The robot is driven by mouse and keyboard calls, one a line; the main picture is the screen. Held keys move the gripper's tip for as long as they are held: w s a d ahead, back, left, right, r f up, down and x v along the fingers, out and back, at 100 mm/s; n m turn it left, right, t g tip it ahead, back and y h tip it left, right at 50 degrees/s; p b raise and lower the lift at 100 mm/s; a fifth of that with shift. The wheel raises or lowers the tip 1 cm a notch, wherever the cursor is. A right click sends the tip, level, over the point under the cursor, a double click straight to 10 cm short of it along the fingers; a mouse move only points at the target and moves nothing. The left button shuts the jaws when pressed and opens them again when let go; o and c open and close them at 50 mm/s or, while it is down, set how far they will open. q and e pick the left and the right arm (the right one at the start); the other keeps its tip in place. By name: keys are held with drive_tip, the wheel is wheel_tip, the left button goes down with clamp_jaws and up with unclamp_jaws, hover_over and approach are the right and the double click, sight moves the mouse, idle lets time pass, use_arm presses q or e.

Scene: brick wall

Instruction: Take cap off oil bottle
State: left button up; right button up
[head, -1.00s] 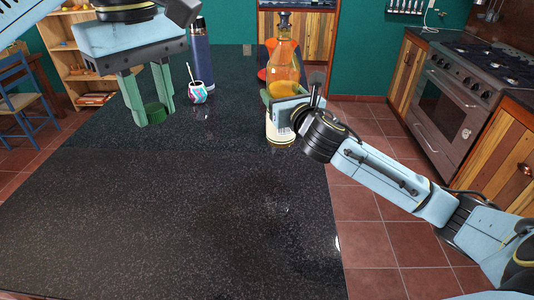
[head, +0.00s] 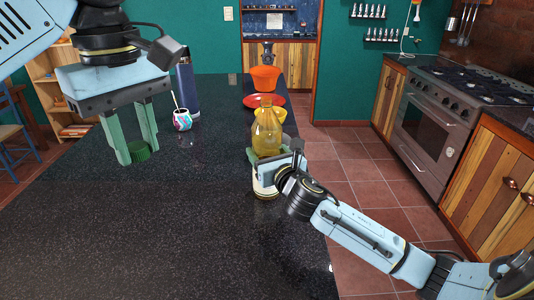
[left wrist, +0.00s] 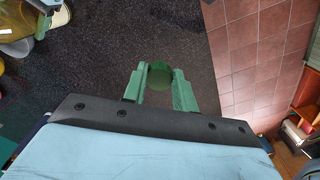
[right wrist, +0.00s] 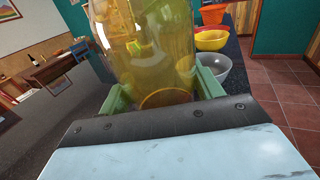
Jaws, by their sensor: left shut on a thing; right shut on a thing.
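The oil bottle (head: 266,132) is clear with yellow oil and a pale label low down. It stands upright near the right edge of the counter, its neck bare. My right gripper (head: 265,156) is shut around its body. In the right wrist view the bottle (right wrist: 150,50) fills the space between the fingers. The green cap (head: 138,151) is held between the fingertips of my left gripper (head: 138,156), well left of the bottle and apart from it. The left wrist view shows the round cap (left wrist: 159,75) between the fingers. Whether the bottle base touches the counter is unclear.
A patterned cup with a straw (head: 182,119) and a dark blue flask (head: 186,85) stand behind my left gripper. The front of the dark counter (head: 150,230) is clear.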

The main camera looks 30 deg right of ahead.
drive_tip(key=o, duration=1.6)
drive_tip(key=shift+f, duration=0.15)
drive_tip(key=shift+c, duration=0.2)
drive_tip(key=o, duration=0.3)
